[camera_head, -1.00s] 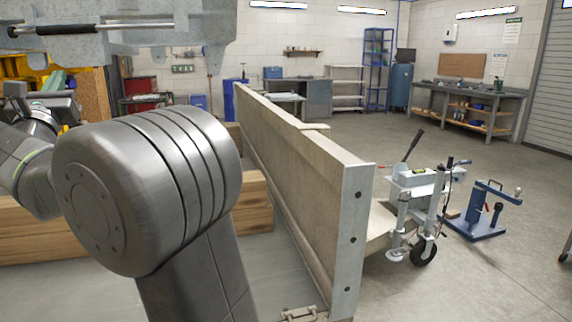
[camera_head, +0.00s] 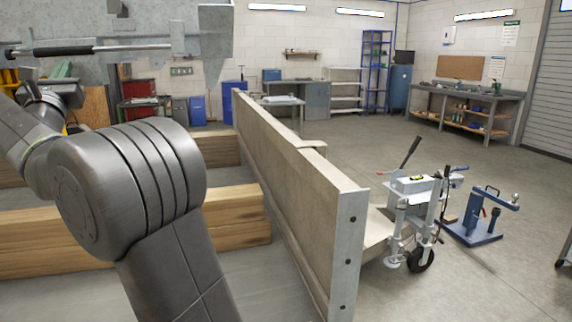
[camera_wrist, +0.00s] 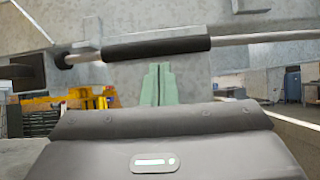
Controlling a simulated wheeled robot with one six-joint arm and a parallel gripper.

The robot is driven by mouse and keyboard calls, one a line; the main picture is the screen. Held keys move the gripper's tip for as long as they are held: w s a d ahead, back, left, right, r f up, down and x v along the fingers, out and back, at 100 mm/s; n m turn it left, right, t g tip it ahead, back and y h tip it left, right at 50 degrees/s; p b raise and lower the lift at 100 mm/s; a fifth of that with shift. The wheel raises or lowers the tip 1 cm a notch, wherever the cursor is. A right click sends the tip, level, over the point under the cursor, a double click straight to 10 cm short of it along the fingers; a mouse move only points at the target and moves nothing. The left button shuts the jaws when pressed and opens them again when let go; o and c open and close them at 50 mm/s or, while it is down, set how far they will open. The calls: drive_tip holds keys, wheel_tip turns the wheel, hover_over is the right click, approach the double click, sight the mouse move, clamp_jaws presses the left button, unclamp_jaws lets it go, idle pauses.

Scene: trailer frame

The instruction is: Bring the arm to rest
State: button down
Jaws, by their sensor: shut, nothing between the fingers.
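My gripper (camera_wrist: 158,72) shows in the wrist view as two pale green fingers side by side, closed together with nothing between them. They point at a grey metal surface, with a metal rod and its black sleeve (camera_wrist: 157,47) crossing the picture close to the fingertips. I cannot tell whether they touch it. In the head view my thick grey arm joint fills the left side, and the wrist lies behind it at the far left, partly hidden. Green finger-like parts (camera_head: 62,70) show there under the overhead grey metal panel (camera_head: 205,45) and its rod (camera_head: 95,49).
A tall side board (camera_head: 290,185) runs away from me just right of the arm. Wooden beams (camera_head: 235,218) lie left of it. A wheeled jack (camera_head: 420,258) and a blue stand (camera_head: 480,225) are outside the board. The floor (camera_head: 400,165) beyond is largely clear.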

drive_tip(key=shift+w+a+r+p, duration=0.1)
drive_tip(key=shift+w+r+p, duration=0.05)
drive_tip(key=shift+r+p, duration=0.75)
drive_tip(key=w+d+f+n+g+y+p, duration=0.2)
drive_tip(key=d+f+n+g+y+p, duration=0.2)
drive_tip(key=d+f+n, duration=0.4)
drive_tip(key=w+d+f+n+g+y+p, duration=0.2)
drive_tip(key=d+f+n+g+y+p, duration=0.2)
drive_tip(key=d+f+n, duration=0.4)
drive_tip(key=shift+w+f+n+g+y+p, duration=0.35)
drive_tip(key=shift+f+n+g+p, duration=0.45)
drive_tip(key=shift+f+n, duration=1.55)
drive_tip(key=shift+f+m, duration=0.25)
drive_tip(key=shift+m, duration=0.1)
